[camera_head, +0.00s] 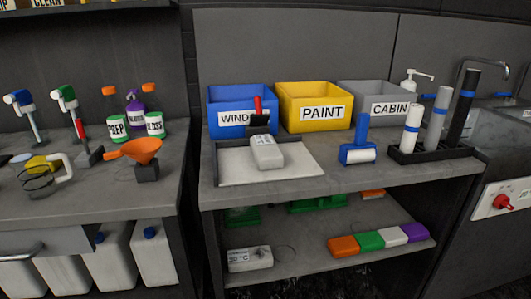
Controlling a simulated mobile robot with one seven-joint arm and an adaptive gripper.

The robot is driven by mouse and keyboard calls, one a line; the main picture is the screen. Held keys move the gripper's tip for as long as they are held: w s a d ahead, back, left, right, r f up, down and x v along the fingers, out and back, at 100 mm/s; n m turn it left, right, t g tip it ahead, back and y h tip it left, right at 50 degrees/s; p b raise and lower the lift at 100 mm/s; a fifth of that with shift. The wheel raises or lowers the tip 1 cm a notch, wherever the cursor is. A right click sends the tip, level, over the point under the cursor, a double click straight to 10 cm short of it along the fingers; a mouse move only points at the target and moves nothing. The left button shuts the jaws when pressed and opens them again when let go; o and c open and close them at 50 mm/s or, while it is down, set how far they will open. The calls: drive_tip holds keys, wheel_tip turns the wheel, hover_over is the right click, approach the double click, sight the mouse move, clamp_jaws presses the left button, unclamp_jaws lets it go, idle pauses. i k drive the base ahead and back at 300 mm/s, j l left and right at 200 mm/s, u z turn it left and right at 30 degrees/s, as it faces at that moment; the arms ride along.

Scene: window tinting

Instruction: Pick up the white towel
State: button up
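A white folded block that looks like a towel (391,235) lies on the lower shelf. It sits in a row between a green one (367,241) on its left and a purple one (416,232) on its right. An orange one (343,246) is at the left end of the row. The neighbours look close against each other. My gripper is not in view.
The countertop (347,181) overhangs the lower shelf (303,263). A white-grey device (249,259) stands at the shelf's left, and another orange item (372,194) lies further back. Blue (239,98), yellow (315,92) and grey bins (371,93) stand above.

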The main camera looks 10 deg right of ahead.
sight(268, 155)
drive_tip(key=i+j+z, duration=0.15)
drive_tip(key=i+j, duration=0.15)
drive_tip(key=i+j+z, duration=0.15)
drive_tip(key=j, duration=0.25)
drive_tip(key=i+j+z, duration=0.15)
drive_tip(key=i+j, duration=0.15)
drive_tip(key=i+j+z, duration=0.15)
drive_tip(key=j, duration=0.4)
drive_tip(key=i+l, duration=0.05)
drive_tip(key=i, duration=0.05)
